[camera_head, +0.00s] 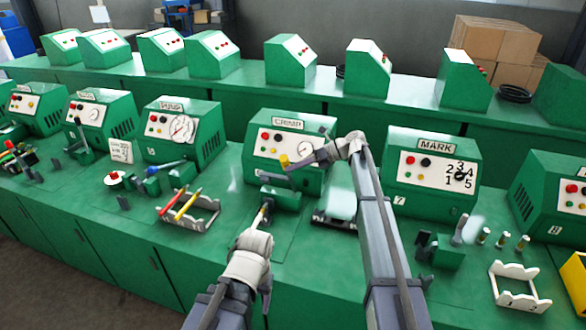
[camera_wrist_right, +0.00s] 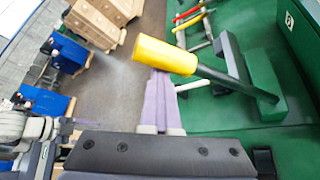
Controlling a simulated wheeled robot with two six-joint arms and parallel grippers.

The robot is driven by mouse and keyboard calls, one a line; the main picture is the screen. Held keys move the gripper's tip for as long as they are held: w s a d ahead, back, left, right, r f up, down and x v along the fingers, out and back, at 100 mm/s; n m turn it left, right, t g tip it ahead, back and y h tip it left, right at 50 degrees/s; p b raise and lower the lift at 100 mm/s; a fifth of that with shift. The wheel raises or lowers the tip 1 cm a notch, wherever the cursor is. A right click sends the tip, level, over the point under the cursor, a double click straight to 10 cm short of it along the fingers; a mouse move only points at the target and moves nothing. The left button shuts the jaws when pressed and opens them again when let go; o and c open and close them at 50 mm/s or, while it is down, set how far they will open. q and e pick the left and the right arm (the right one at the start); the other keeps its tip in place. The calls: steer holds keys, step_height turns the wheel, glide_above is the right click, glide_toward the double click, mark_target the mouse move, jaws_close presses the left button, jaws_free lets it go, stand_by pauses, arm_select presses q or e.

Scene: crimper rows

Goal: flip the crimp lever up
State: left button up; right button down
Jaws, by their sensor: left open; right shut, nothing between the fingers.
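The crimp machine (camera_head: 290,145), a green box labelled CRIMP, stands in the middle of the head view. Its lever has a yellow grip (camera_head: 284,160), which shows large in the right wrist view (camera_wrist_right: 165,55) on a dark arm (camera_wrist_right: 240,82) running to a green block. My right gripper (camera_head: 302,162) is shut and empty. Its purple fingers (camera_wrist_right: 160,85) reach to the yellow grip and are partly hidden behind it; contact cannot be told. My left gripper (camera_head: 260,232) is open, low in front of the crimp block (camera_head: 280,195), beside a small orange-tan piece (camera_head: 262,215).
A white rack (camera_head: 188,210) with red and yellow tools lies left of the crimp station. The MARK machine (camera_head: 432,170) stands to the right, beyond my right arm. A white rack (camera_head: 520,285) lies at front right.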

steer(key=shift+w+d+r, duration=0.15)
steer(key=shift+w+r, duration=0.05)
steer(key=shift+w, duration=0.25)
steer(key=s+f+b, duration=0.3)
steer(key=s, duration=0.2)
steer(key=w+p+v, duration=0.1)
steer(key=p+v, duration=0.2)
steer(key=v, duration=0.6)
steer(key=shift+w+d+f, duration=0.15)
steer(key=shift+w+d, duration=0.1)
steer(key=s+a+f+n+g+h, duration=0.1)
steer(key=s+a+f+n+h, duration=0.1)
steer(key=s+a+f+n, duration=0.3)
steer(key=s+a+f+n+h, duration=0.1)
steer(key=s+a+n+h, duration=0.15)
steer(key=s, duration=0.45)
steer(key=s+a+f+n+g+h, duration=0.1)
steer(key=s+a+f+n+h, duration=0.15)
steer(key=s+a+n, duration=0.25)
steer(key=s+d+f+n+t+h, duration=0.1)
steer(key=s+n+h, duration=0.3)
steer(key=s+n, duration=0.5)
steer(key=s+d+f+n+h, duration=0.1)
steer(key=s+f+n+h, duration=0.2)
steer(key=s+n, duration=0.6)
steer(key=shift+s+f+t+h, duration=0.35)
steer(key=shift+s+t+h, duration=0.05)
steer(key=shift+s, duration=0.35)
